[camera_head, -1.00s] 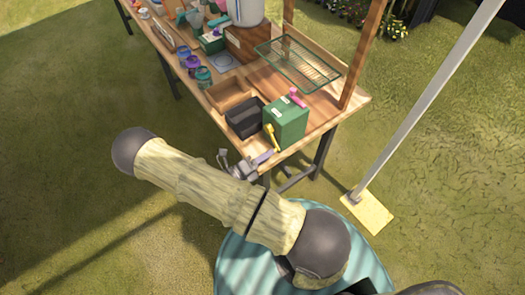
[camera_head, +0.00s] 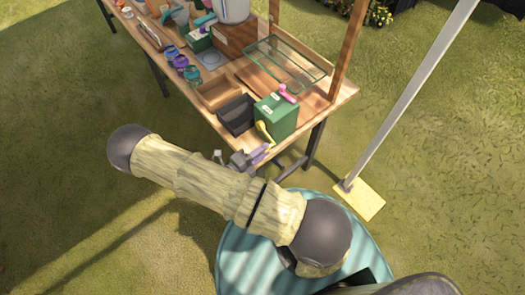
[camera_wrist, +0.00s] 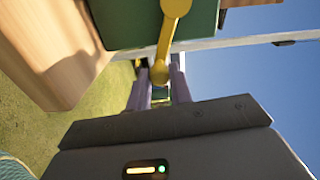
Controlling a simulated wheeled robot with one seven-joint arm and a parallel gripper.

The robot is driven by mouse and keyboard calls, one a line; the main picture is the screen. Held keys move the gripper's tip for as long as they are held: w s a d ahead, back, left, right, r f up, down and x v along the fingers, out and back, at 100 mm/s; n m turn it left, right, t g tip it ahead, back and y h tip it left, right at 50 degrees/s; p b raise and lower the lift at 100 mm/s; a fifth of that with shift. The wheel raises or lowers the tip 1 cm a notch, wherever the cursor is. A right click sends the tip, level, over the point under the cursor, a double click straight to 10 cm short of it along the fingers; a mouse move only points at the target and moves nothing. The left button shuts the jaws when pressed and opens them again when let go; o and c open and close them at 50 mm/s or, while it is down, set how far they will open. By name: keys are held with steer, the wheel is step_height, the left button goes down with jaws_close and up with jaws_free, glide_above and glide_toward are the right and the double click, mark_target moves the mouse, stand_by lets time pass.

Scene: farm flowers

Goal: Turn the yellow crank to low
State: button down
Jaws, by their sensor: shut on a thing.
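The yellow crank (camera_head: 265,132) is on the near side of the green box (camera_head: 276,116), at the table's near end. Its arm slants down to the right in the head view. In the wrist view the crank (camera_wrist: 166,40) runs down from a round hub on the green box (camera_wrist: 196,24) to a round knob. My gripper (camera_wrist: 161,84) is shut on the knob end, with one pale purple finger on either side. My gripper also shows in the head view (camera_head: 261,153), just below the crank. Any marks for low are not readable.
A pink handle (camera_head: 287,93) is on top of the green box. A black bin (camera_head: 236,115) and a wooden tray (camera_head: 219,93) stand beside it. A green wire rack (camera_head: 286,62) is behind. A grey pole on a yellow base (camera_head: 360,199) stands on the grass at right.

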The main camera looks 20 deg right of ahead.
steer(key=c, duration=1.5)
jaws_free()
steer(key=shift+c, duration=0.2)
steer(key=shift+a, duration=0.15)
steer(key=b+v, duration=0.4)
steer(key=v, duration=1.3)
steer(key=shift+r, duration=0.1)
